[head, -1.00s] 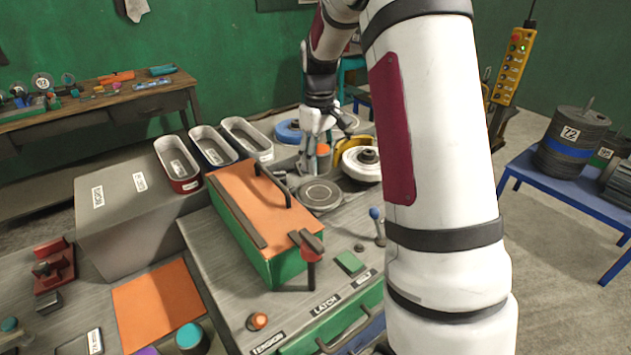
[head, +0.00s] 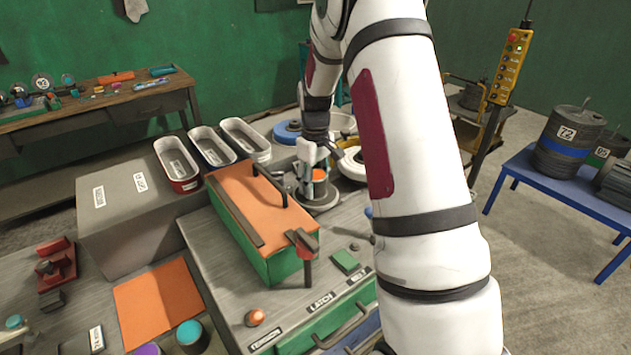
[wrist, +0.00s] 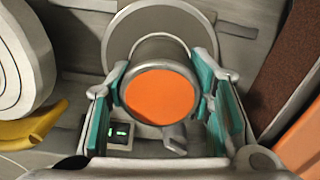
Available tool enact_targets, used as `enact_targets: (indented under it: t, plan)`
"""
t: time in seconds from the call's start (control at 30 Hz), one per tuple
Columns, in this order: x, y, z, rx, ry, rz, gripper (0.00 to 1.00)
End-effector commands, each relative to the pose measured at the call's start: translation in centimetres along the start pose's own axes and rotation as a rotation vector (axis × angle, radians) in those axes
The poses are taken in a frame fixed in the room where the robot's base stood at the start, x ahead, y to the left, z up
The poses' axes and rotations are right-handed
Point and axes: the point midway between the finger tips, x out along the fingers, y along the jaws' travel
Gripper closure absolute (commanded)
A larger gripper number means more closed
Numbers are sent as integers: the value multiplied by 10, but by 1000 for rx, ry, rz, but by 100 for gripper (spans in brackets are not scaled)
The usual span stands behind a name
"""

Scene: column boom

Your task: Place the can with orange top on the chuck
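The can with the orange top (head: 319,174) is upright in my gripper (head: 312,177) in the head view. In the wrist view its orange top (wrist: 158,96) sits between the teal pads of my gripper (wrist: 162,95), which is shut on its sides. The chuck (head: 318,203) is a round grey disc on the machine top, just under the can; it also shows in the wrist view (wrist: 122,42), partly hidden by the can. I cannot tell whether the can's base touches the chuck.
A green box with an orange lid and black handle (head: 262,215) stands close to the chuck, at left. A white and yellow wheel (head: 352,163) is close at right. Three oval tins (head: 245,140) stand behind left. A small display with green digits (wrist: 120,132) lies near the can.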

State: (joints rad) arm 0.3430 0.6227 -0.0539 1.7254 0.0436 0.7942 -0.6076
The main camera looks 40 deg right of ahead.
Motion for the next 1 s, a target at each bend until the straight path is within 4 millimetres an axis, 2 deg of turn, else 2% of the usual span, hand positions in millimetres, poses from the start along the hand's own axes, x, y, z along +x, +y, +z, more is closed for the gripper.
enact_targets:
  t: [0.03,0.07,0.1,0.37,0.53,0.67,1.0]
  plan:
    - [0,0,0,0,0,0,41]
    - [0,0,0,0,0,0,35]
    - [0,0,0,0,0,0,33]
    - [0,0,0,0,0,0,33]
    - [-11,1,-1,0,3,2,33]
    - [-31,1,-2,0,4,3,33]
    - [-98,1,-2,0,4,3,33]
